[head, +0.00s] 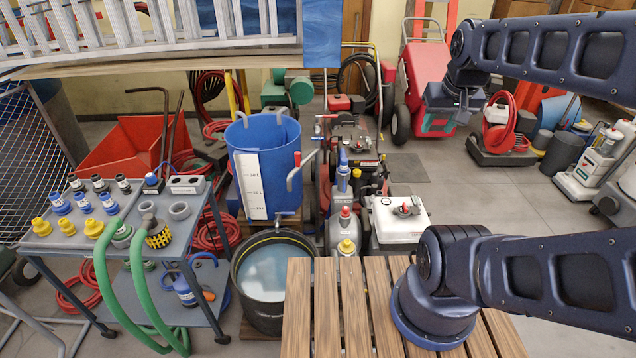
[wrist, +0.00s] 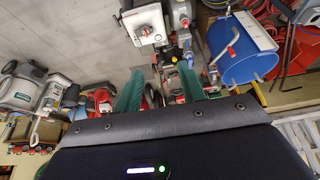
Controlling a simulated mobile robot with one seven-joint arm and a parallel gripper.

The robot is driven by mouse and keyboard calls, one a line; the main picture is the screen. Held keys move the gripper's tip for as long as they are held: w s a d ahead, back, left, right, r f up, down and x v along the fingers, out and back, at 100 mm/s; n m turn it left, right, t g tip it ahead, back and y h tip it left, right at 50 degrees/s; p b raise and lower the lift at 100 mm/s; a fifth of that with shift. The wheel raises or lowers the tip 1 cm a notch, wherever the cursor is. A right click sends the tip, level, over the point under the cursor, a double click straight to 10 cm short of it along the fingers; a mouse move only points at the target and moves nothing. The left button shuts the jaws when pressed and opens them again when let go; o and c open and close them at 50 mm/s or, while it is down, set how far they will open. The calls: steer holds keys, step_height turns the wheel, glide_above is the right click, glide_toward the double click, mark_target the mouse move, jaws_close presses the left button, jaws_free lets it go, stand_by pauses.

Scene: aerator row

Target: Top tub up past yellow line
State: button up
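The black tub (head: 256,312) stands on the floor left of the slatted wooden table, part filled with pale water (head: 275,272). A yellow line (head: 272,238) shows on its inner wall, above the water. A blue barrel (head: 285,150) with a white level scale (head: 251,185) stands behind it. A small tap (head: 285,215) sits low on the barrel, over the tub's back rim. A red-handled lever (head: 294,176) is at the barrel's right side. My gripper (head: 437,124) is raised, well right of the barrel. In the wrist view its green fingers (wrist: 163,92) are apart and empty.
The slatted wooden table (head: 350,310) is bare beside my arm's base. Left, a grey cart (head: 75,235) carries fittings and a green hose (head: 110,285). A white-topped machine (head: 400,220), bottles (head: 345,230) and a red engine unit (head: 345,105) crowd the barrel's right. Open floor lies farther right.

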steer(key=w+a+r+n+g, duration=0.15)
steer(key=w+r, duration=0.25)
steer(key=w, duration=0.4)
steer(key=w+a+r+n, duration=0.1)
steer(key=w+r+n, duration=0.25)
steer(key=w, duration=0.45)
steer(key=n+g, duration=0.5)
steer(key=n, duration=0.8)
glide_above(327, 116)
steer(key=w+d, duration=0.2)
steer(key=w, duration=0.1)
step_height(327, 116, down, 24)
steer(key=f, duration=0.3)
steer(key=s+f, duration=0.1)
steer(key=f, duration=0.6)
steer(key=shift+s+a, duration=0.1)
steer(key=shift+s, duration=0.3)
jaws_close()
